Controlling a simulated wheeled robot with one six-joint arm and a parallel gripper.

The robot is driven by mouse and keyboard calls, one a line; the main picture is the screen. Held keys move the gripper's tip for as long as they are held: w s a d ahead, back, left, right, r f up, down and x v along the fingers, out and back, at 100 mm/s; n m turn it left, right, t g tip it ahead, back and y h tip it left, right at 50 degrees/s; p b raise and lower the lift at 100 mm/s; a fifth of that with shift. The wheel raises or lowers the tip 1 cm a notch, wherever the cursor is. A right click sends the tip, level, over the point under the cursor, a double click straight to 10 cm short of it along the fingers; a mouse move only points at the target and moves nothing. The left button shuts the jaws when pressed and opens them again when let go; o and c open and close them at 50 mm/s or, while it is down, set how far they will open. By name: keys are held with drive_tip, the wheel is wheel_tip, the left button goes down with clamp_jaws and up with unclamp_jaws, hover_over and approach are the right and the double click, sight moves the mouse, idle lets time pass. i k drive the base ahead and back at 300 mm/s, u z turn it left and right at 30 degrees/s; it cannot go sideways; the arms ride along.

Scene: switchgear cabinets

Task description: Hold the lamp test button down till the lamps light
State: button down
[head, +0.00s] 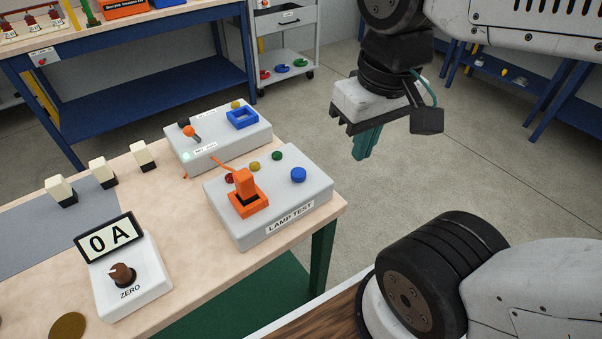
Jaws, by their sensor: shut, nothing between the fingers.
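The lamp test box (290,205) is a grey box with a "LAMP TEST" label (290,218) on its front, standing at the table's right end. A round blue button (298,174) sits on the right of its top. A red lamp (229,178), a yellow lamp (254,166) and a green lamp (277,156) run along its back edge and look dull. An orange block with a lever (245,190) stands on the left of the top and partly hides the red lamp. My gripper (360,156), with teal fingers, is shut and empty, up and right of the box, apart from the button.
A second grey box (215,145) with a blue square frame and an orange-tipped lever stands behind. A meter reading "0 A" (108,236) with a ZERO knob (122,275) is at front left. Several cream-topped blocks (102,171) stand at left. Floor right of the table is clear.

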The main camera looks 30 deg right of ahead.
sight(298, 174)
drive_tip(key=z, duration=2.05)
drive_tip(key=k, duration=1.15)
drive_tip(key=u, duration=1.9)
drive_tip(key=i, duration=0.5)
drive_tip(key=u, duration=0.15)
